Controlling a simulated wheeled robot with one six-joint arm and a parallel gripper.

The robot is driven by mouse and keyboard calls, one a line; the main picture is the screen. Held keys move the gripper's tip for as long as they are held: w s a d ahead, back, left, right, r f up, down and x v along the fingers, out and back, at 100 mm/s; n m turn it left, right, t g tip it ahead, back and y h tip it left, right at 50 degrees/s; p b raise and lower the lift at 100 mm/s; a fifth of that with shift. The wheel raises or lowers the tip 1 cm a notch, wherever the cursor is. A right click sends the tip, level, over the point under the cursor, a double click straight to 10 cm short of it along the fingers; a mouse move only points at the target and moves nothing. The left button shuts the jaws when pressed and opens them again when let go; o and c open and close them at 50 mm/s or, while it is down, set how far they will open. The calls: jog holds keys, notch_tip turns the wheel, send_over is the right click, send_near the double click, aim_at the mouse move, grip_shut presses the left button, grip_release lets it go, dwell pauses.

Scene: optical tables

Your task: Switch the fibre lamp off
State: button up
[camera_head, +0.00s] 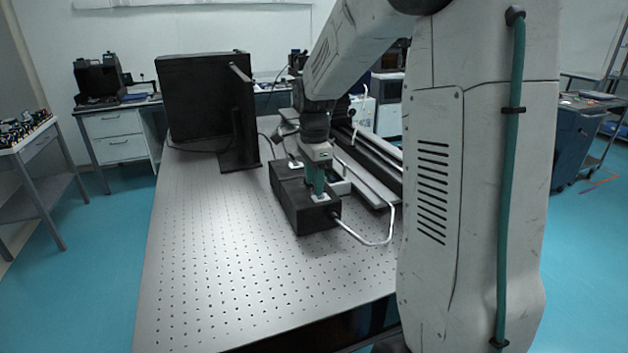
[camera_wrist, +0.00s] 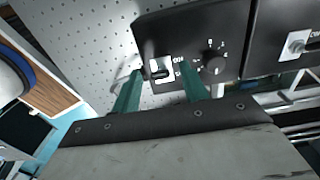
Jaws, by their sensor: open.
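The fibre lamp looks to be the near black box (camera_head: 312,216) on the perforated table, with a pale bent tube (camera_head: 372,242) leaving its front. In the wrist view the box (camera_wrist: 185,28) carries a white switch plate (camera_wrist: 166,63) with a dark lever, and a round black dial knob (camera_wrist: 214,64) with marks. My gripper (camera_head: 318,192) points down at the box top. In the wrist view its two green fingers (camera_wrist: 160,76) are apart, one on each side of the switch plate. Nothing is visibly gripped. I cannot tell the lever's on or off position.
A second black box (camera_wrist: 285,22) with its own toggle plate (camera_wrist: 296,46) adjoins the lamp. A large black panel (camera_head: 205,100) stands at the table's back left. Rails (camera_head: 365,155) lie right of the boxes. The table's (camera_head: 215,260) front left is clear.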

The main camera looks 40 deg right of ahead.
jog(key=shift+f, duration=0.15)
grip_shut()
jog(key=shift+d+y, duration=0.15)
jog(key=shift+y, duration=0.15)
jog(key=d+y, duration=0.1)
jog(key=y, duration=0.1)
jog(key=d+t+y, duration=0.1)
jog(key=y, duration=0.1)
jog(key=shift+s, duration=0.3)
jog(key=y, duration=0.1)
jog(key=d+t+y, duration=0.1)
jog(key=y, duration=0.1)
jog(key=shift+s+d, duration=0.2)
jog(key=shift+s+d+f+t+y, duration=0.15)
jog(key=shift+d+t+y, duration=0.1)
jog(key=shift+y, duration=0.4)
jog(key=shift+d+f+t+y, duration=0.1)
jog(key=shift+t+y, duration=0.1)
jog(key=shift+y, duration=0.5)
jog(key=shift+s+d+f+t+y, duration=0.15)
jog(key=shift+d+t+y, duration=0.1)
jog(key=shift+y, duration=0.4)
jog(key=shift+w, duration=0.1)
